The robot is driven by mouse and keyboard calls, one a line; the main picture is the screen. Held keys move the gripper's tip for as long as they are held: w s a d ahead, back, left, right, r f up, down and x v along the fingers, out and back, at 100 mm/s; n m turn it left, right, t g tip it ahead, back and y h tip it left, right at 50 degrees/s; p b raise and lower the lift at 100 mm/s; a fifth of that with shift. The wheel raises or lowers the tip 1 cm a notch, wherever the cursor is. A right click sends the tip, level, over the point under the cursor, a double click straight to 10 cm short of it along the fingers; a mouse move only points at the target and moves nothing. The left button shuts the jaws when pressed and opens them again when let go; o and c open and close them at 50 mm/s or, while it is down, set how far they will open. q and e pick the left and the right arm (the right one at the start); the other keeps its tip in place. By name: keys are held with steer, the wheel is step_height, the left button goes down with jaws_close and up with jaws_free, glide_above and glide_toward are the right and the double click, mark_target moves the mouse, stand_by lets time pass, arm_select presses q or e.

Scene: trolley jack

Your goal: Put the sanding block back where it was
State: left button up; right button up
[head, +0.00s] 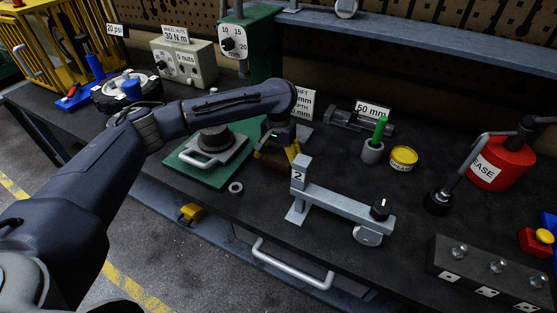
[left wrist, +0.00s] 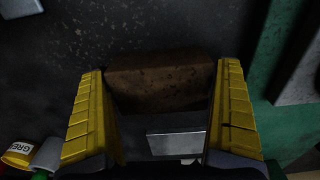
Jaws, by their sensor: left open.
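The sanding block, a brown block (left wrist: 160,82), lies on the dark bench top between the yellow fingers of my left gripper (left wrist: 162,115) in the left wrist view. The fingers are open, one on each side of it, with little gap visible; I cannot tell whether they touch it. In the head view my left gripper (head: 276,151) points down at the bench, just right of the green plate (head: 190,173), and mostly hides the block. My right gripper is not in view.
A grey bracket marked 2 (head: 340,203) stands close on the right. A grey metal piece (left wrist: 178,139) is beside the block. A cup with a green stick (head: 372,152), a yellow tin (head: 403,158) and a red grease can (head: 502,165) stand farther right. A ring (head: 236,188) lies near the front edge.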

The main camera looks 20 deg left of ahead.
mark_target(278, 155)
arm_select(q)
step_height(278, 155, up, 12)
stand_by(0.6)
